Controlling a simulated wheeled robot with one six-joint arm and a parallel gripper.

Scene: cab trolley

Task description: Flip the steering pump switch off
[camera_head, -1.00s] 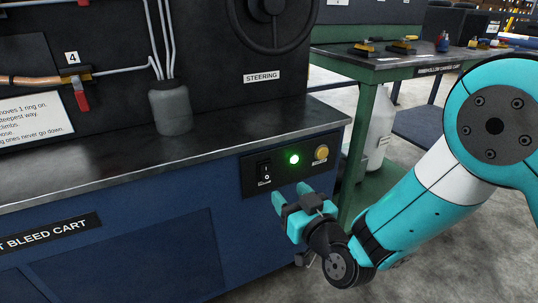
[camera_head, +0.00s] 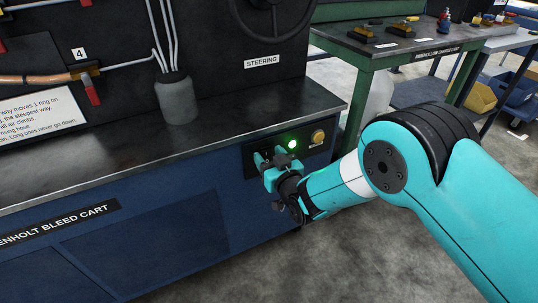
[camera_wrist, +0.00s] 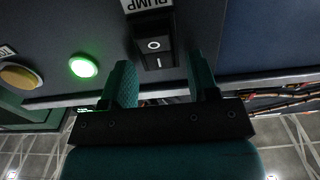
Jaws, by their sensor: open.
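The pump switch (camera_wrist: 155,48) is a black rocker marked O and I, on the cart's dark panel. The wrist view shows it upside down, with the O half beside the PUMP label (camera_wrist: 148,4). I cannot tell which half is pressed in. My gripper (camera_wrist: 163,65) is open and empty, with one teal finger on each side of the rocker's I end. Any contact is unclear. In the head view my gripper (camera_head: 270,156) is at the panel and hides the switch. The green lamp (camera_head: 292,144) beside it is lit; it also shows in the wrist view (camera_wrist: 83,66).
A yellow button (camera_head: 318,136) sits right of the lamp in the head view. The cart's metal top (camera_head: 130,143) overhangs the panel and carries a grey bottle (camera_head: 174,98). A green workbench (camera_head: 400,62) stands to the right. The floor in front is clear.

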